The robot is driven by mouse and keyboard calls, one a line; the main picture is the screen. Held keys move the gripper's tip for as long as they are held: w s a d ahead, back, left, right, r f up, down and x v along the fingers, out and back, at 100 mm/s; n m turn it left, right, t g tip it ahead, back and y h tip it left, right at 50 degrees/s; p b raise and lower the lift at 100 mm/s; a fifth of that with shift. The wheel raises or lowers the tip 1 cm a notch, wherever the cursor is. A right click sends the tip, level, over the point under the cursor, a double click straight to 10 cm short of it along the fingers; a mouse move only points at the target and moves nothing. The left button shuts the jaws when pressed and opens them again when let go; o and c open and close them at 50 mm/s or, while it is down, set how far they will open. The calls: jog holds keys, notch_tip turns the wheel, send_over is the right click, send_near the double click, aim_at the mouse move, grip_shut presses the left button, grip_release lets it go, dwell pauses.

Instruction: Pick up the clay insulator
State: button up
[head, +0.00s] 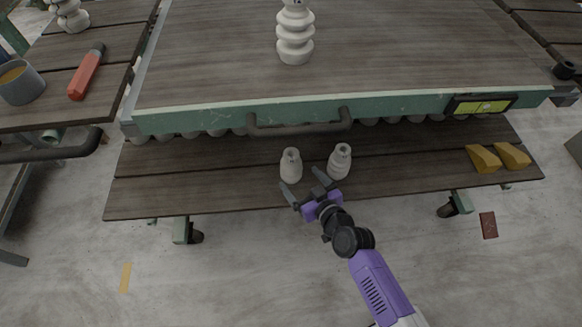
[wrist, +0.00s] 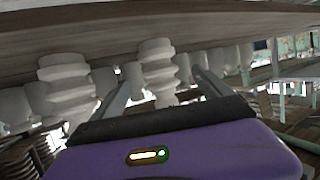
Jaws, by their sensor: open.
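Two pale ribbed clay insulators stand upright on the lower shelf, a left one (head: 291,165) and a right one (head: 339,161). A larger pale ribbed insulator (head: 295,35) stands on the tabletop above. My gripper (head: 304,182) is open and empty at the shelf's front, its fingers close to the two shelf insulators. In the wrist view, one ribbed insulator (wrist: 158,70) shows between the fingers and another (wrist: 66,78) is left of the left finger. I cannot tell which shelf insulator each one is. The purple gripper body hides the lower foreground there.
The table's green front edge (head: 200,118) and dark handle (head: 298,124) overhang the shelf (head: 150,190). Several pale insulators sit further back under the tabletop. Yellow wedges (head: 484,158) lie at the shelf's right. A side table at left holds a mug (head: 20,88) and red tool (head: 86,74).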

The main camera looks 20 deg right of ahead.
aim_at(291, 167)
jog(key=b+x, duration=0.1)
jog(key=x, duration=0.6)
jog(key=shift+w+d+r, duration=0.1)
jog(key=shift+w, duration=0.05)
grip_shut()
jog(key=shift+r, duration=0.15)
